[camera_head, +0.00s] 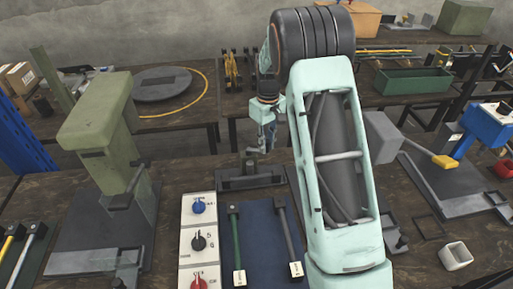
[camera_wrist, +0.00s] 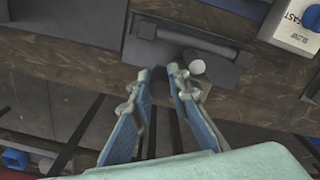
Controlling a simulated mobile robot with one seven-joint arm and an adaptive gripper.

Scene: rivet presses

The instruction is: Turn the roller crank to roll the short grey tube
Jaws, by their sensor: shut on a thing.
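The tube roller (camera_head: 250,180) is a low dark grey bench unit behind the blue mat; it also shows at the top of the wrist view (camera_wrist: 180,50). A grey round bar (camera_wrist: 200,38) lies across it; I cannot tell whether this is the roller or the short grey tube. A pale round knob (camera_wrist: 197,66) shows beside my right-hand fingertip. My gripper (camera_head: 267,146) is at the roller's back edge, its two blue-grey fingers pointing at the unit (camera_wrist: 160,73). It is shut on what appears to be the roller crank, mostly hidden between the fingertips.
A panel with blue, black and red knobs (camera_head: 198,245) stands left of the blue mat (camera_head: 262,250), which bears green and grey rods. A green press (camera_head: 100,130) stands at left. A blue press (camera_head: 488,125) and a pale square ring (camera_head: 455,255) are at right.

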